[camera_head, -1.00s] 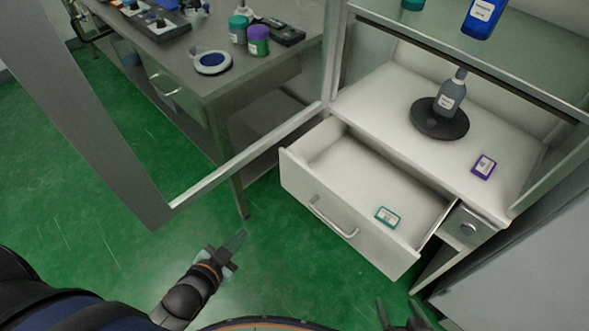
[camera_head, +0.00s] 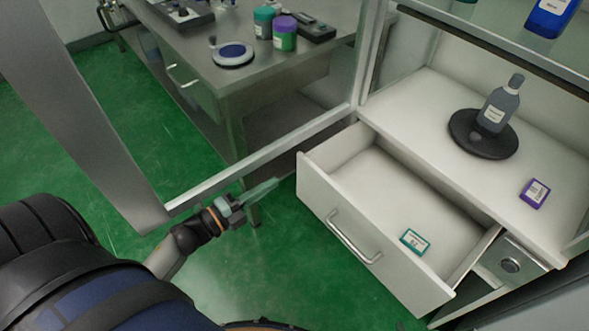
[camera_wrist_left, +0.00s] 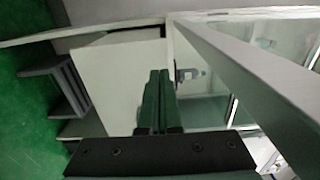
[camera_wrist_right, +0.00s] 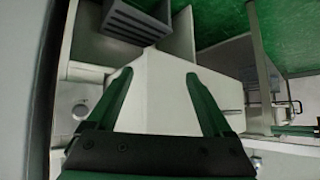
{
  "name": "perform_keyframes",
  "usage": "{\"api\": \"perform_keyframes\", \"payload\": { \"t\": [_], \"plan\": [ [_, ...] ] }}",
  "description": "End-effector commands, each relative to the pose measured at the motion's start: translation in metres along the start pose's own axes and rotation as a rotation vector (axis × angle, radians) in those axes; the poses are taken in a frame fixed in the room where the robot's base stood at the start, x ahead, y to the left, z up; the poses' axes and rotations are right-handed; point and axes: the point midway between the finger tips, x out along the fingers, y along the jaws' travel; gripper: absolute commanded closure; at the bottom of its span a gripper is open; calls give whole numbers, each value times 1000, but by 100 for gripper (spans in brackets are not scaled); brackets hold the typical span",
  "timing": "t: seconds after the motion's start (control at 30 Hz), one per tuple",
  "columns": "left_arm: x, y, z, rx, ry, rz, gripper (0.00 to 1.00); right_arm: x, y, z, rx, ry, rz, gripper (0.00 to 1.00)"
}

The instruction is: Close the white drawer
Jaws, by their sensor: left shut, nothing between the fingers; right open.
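The white drawer (camera_head: 385,225) is pulled out of the white cabinet, with a metal bar handle (camera_head: 354,238) on its front. A small teal-edged box (camera_head: 415,242) lies inside it. My left gripper (camera_head: 262,190) is shut and empty, to the left of the drawer front and apart from it. Its closed fingers also show in the left wrist view (camera_wrist_left: 155,100). My right gripper is outside the head view. In the right wrist view it (camera_wrist_right: 160,95) is open, with a pale surface beyond its fingers that I cannot identify for sure.
On the cabinet top stand a grey bottle on a dark round base (camera_head: 483,134) and a purple box (camera_head: 535,193). An open framed door (camera_head: 262,157) extends left from the cabinet. A grey workbench (camera_head: 235,80) with jars stands behind it. Green floor is clear at left.

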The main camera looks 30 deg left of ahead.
Motion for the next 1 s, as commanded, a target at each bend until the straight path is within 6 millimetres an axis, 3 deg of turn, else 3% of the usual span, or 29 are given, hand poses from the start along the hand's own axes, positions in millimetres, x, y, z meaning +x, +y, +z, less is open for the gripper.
{"api": "perform_keyframes", "payload": {
  "t": [0.2, 0.4, 1.0],
  "plan": [
    [46, 0, 0, 0, -1, -2, 100, 1, 2, 3, 1, -3, 5, 15],
    [71, 0, 0, -1, -1, -1, 100, 2, 3, 4, 1, -3, 7, 15],
    [81, 0, 0, -2, -1, 0, 100, 2, 1, 4, 11, -2, 6, 15]
  ]
}}
